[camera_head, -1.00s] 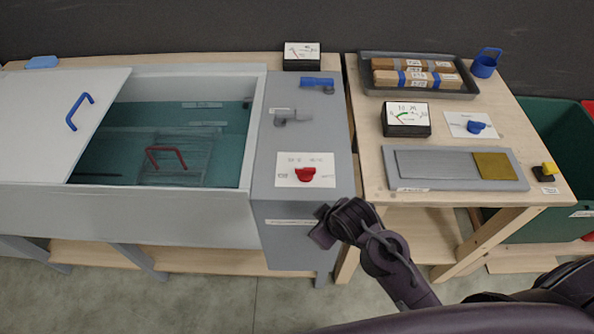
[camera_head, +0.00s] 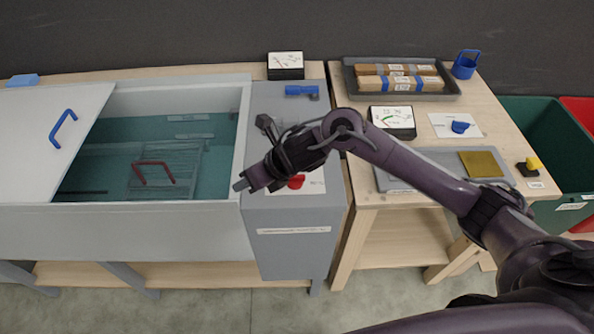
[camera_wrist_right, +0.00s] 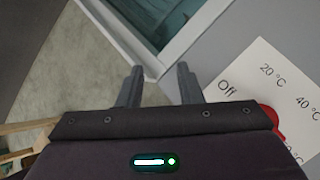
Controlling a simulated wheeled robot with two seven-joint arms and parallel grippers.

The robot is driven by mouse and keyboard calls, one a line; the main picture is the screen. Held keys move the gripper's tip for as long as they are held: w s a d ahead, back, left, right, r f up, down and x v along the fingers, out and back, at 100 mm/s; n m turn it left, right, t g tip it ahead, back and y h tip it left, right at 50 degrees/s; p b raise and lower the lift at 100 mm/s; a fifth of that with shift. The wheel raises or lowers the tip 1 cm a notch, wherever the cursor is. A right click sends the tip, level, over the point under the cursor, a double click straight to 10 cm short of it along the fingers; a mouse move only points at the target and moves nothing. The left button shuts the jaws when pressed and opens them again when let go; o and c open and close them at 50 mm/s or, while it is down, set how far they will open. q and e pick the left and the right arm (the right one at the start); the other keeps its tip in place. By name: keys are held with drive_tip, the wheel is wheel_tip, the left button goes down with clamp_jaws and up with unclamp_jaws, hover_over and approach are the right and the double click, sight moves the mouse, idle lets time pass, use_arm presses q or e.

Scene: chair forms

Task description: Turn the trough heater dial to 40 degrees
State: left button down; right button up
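The red heater dial (camera_head: 296,182) sits on a white label plate (camera_head: 314,183) on top of the grey cabinet at the trough's right end. My right gripper (camera_head: 240,186) is above the cabinet's left edge, left of the dial, and its arm partly covers the plate. In the right wrist view the two fingers (camera_wrist_right: 158,88) are apart with nothing between them. There the plate (camera_wrist_right: 262,90) reads Off, 20 °C and 40 °C, and a third mark is partly hidden. Only the edge of the red dial (camera_wrist_right: 274,120) shows beside my gripper body. My left gripper is not in view.
The trough (camera_head: 130,230) with greenish water and a red handle (camera_head: 153,172) inside is left of the cabinet. A blue lever (camera_head: 301,90) and a gauge (camera_head: 285,66) are behind the dial.

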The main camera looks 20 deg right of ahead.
sight(295, 180)
drive_tip(key=d+n, duration=0.2)
drive_tip(key=d+r+n+g+h, duration=0.1)
drive_tip(key=d+n, duration=0.1)
drive_tip(key=d, duration=0.1)
drive_tip(key=w+d+n, duration=0.1)
drive_tip(key=d, duration=0.1)
drive_tip(key=shift+w+d+r+n+g, duration=0.1)
drive_tip(key=shift+d+r+n+g, duration=0.1)
drive_tip(key=shift+d+n+g, duration=0.2)
drive_tip(key=d+r+n+g+h, duration=0.2)
drive_tip(key=d+n, duration=0.1)
drive_tip(key=d, duration=0.4)
drive_tip(key=x, duration=0.7)
drive_tip(key=shift+a, duration=0.35)
clamp_jaws()
